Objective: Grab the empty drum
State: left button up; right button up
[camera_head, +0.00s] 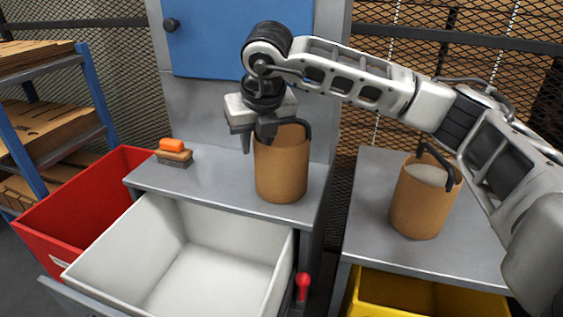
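A brown drum (281,172) with a black handle stands upright on the grey counter by the machine. The inside that shows near its rim is brown, with no fill visible; its bottom is hidden. My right gripper (256,143) points down at the drum's upper left rim. Its fingers look apart, one outside the drum on the left and one at the rim; whether they touch it I cannot tell. A second brown drum (420,207), with pale material inside and a black handle, stands on the right table. My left gripper is not in view.
A white bin (115,253) stands in front of the counter (222,180), with a red bin (60,225) to its left. An orange-topped brush (174,153) lies on the counter. A yellow bin (420,297) is below the right table (368,205). A red-knobbed lever (302,281) stands between.

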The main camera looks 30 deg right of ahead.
grip_shut()
jog(key=shift+r, duration=0.1)
